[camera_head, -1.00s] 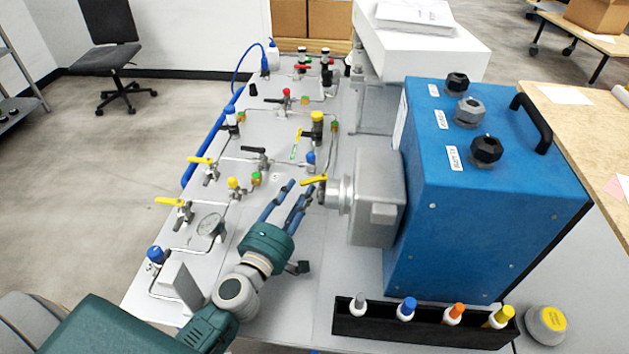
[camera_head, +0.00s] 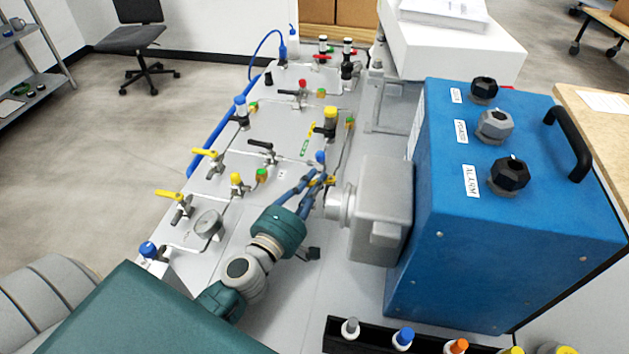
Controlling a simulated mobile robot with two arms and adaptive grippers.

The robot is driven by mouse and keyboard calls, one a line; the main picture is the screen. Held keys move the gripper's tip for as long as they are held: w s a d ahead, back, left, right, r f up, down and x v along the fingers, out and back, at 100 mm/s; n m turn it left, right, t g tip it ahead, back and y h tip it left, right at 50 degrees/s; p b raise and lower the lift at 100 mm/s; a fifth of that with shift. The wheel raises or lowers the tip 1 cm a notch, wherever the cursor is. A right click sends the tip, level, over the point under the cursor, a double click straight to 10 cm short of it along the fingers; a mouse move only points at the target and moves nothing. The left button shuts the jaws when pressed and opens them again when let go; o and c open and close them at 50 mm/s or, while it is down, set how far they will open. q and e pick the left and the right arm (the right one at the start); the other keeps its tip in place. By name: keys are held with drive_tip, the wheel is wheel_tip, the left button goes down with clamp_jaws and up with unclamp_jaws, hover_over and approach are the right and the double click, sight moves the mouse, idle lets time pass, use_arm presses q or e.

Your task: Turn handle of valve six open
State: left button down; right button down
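Several valves with coloured handles stand on a grey panel (camera_head: 225,258). No valve number is readable, so I cannot tell which one is six. A yellow-handled valve (camera_head: 328,181) sits right of the panel's middle, beside the grey motor-like housing. My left gripper (camera_head: 314,183) has its blue fingers at this yellow handle. The fingers partly hide it, and I cannot tell whether they touch or grip it. Other yellow handles (camera_head: 204,152) (camera_head: 169,195) are at the left, and a black handle (camera_head: 261,144) is in the middle. My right gripper is out of view.
A black rack (camera_head: 373,345) with colour-capped bottles is in front. A round gauge (camera_head: 208,224) lies left of my arm. Pipes run between the valves.

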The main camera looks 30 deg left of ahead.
use_arm(q)
drive_tip(key=shift+d+n+y, duration=0.1)
drive_tip(key=shift+n+y, duration=0.3)
drive_tip(key=shift+y, duration=0.1)
drive_tip(key=shift+s+d+n+y, duration=0.15)
drive_tip(key=shift+n+y, duration=0.25)
drive_tip(key=shift+y, duration=0.2)
drive_tip(key=n+y, duration=0.1)
drive_tip(key=y, duration=0.2)
drive_tip(key=shift+s+d+n+g, duration=0.15)
drive_tip(key=shift+d+n+g, duration=0.15)
drive_tip(key=shift+n+g, duration=0.1)
drive_tip(key=shift+s+d+n+g+y, duration=0.1)
drive_tip(key=shift+n+g+y, duration=0.2)
drive_tip(key=shift+n+y, duration=0.45)
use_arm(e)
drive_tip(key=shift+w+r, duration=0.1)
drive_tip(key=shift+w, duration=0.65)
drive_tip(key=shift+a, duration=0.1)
